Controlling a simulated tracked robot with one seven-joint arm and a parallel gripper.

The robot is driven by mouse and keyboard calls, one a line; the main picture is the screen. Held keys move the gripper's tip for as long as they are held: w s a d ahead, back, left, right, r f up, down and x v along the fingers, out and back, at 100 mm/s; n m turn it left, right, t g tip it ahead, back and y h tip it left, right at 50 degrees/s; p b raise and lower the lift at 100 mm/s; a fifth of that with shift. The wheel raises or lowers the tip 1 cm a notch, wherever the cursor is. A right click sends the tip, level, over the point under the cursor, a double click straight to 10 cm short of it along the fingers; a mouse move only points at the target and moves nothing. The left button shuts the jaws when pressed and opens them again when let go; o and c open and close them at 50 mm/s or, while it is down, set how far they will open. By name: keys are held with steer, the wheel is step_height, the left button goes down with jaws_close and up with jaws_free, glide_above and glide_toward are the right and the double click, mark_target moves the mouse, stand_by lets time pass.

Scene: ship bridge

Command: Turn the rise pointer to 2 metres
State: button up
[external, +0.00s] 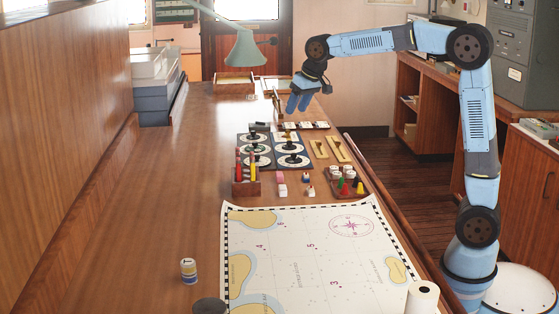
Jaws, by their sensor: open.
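Two dark panels with round white dials and black pointers or knobs, a left panel (240,151) and a right panel (305,149), lie side by side on the wooden chart table. Which dial carries the rise pointer, and what it reads, is too small to tell. My gripper (298,104) hangs over the far part of the table, fingers pointing down, beyond the dial panels and apart from them. It is open, with nothing seen between the fingers. A small upright wooden board (277,106) stands just left of it.
A chart (310,255) covers the near table, with a paper roll (422,298) at its corner. A tin (188,271) stands left. Brass instruments (338,149), a pencil rack (246,187) and coloured pieces surround the panels. A green lamp (246,48) overhangs the far end.

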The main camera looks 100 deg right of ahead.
steer(key=d+f+m+g, duration=0.1)
steer(key=d+f+m, duration=0.3)
steer(key=d, duration=1.2)
steer(key=m+g+h, duration=0.1)
steer(key=g, duration=0.1)
glide_toward(290, 142)
steer(key=x, duration=0.8)
steer(key=shift+d, duration=0.25)
steer(key=shift+c, duration=0.5)
jaws_close()
